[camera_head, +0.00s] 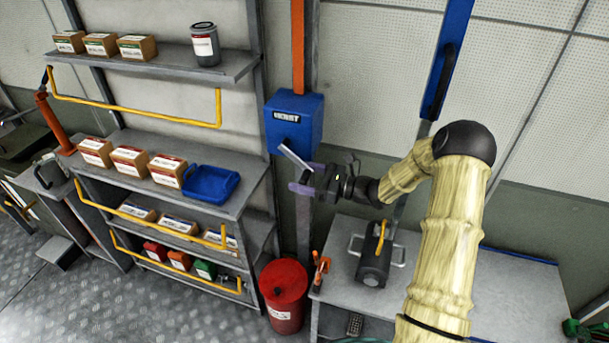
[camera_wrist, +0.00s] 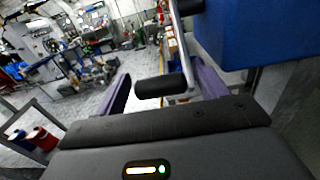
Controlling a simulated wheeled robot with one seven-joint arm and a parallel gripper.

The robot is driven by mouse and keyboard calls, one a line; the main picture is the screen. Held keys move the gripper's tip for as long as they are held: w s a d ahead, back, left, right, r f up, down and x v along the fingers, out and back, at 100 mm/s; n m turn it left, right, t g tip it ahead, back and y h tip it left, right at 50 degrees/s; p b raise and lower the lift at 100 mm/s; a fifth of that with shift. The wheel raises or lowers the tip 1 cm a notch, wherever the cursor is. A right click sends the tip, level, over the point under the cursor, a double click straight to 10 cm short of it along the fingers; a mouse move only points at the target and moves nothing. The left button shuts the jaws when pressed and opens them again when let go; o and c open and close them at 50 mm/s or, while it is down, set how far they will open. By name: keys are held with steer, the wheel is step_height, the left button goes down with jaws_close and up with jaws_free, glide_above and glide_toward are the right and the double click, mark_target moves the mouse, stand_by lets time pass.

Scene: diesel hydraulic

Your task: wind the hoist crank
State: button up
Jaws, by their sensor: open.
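The blue hoist box (camera_head: 294,122) is mounted on a post, and its side fills the upper right of the wrist view (camera_wrist: 240,35). A pale metal crank arm (camera_head: 294,156) slants down from its lower front. In the wrist view the crank arm (camera_wrist: 184,45) comes down to a black cylindrical grip (camera_wrist: 160,87). My gripper (camera_head: 303,178) is at the crank's lower end, with its purple fingers spread. In the wrist view the grip appears between the two fingers (camera_wrist: 160,78), with no clear contact. Its depth between them is hard to tell.
Shelves with cartons and a blue tray (camera_head: 210,184) stand left, with yellow rails (camera_head: 135,112) in front. A red drum (camera_head: 285,295) stands below the hoist. A grey bench (camera_head: 480,285) with a dark cylindrical device (camera_head: 374,262) is under my arm.

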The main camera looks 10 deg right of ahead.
steer(key=shift+c, duration=0.2)
steer(key=shift+f, duration=0.1)
steer(key=c, duration=1.1)
steer(key=shift+f, duration=0.1)
steer(key=shift+c, duration=0.4)
